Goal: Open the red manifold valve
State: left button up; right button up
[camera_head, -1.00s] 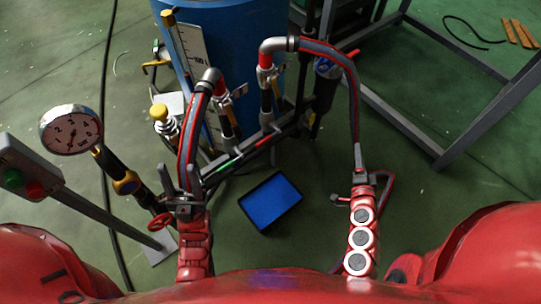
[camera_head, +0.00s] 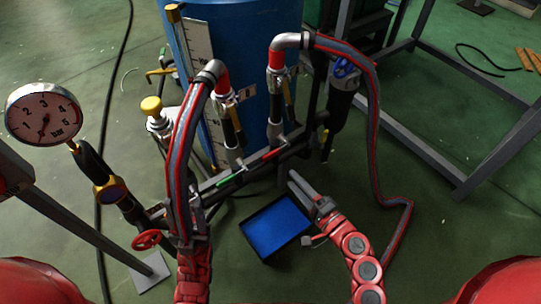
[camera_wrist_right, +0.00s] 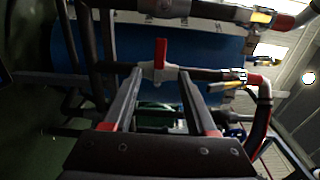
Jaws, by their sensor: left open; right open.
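The red manifold valve shows as a red lever (camera_head: 270,154) on the grey manifold pipe (camera_head: 252,168), right of a green lever (camera_head: 232,180). In the right wrist view the red lever (camera_wrist_right: 161,52) stands upright from a light valve body, between and just beyond my fingertips. My right gripper (camera_head: 293,175) is open, empty and pointed at the lever from the lower right. Its two fingers (camera_wrist_right: 160,74) lie on either side of the line to the lever; I cannot tell contact. My left gripper (camera_head: 183,212) is open at the lower left, partly hidden by a hose.
A blue tray (camera_head: 275,229) lies on the floor below the manifold. A blue drum (camera_head: 240,55) stands behind it. A pressure gauge (camera_head: 43,114) and a red handwheel (camera_head: 146,240) are at left. Red-striped hoses arch nearby. A grey frame (camera_head: 440,165) stands at right.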

aim_at(272, 157)
jog(key=x, duration=1.2)
jog(key=shift+b, duration=0.3)
grip_shut()
dwell(0.8)
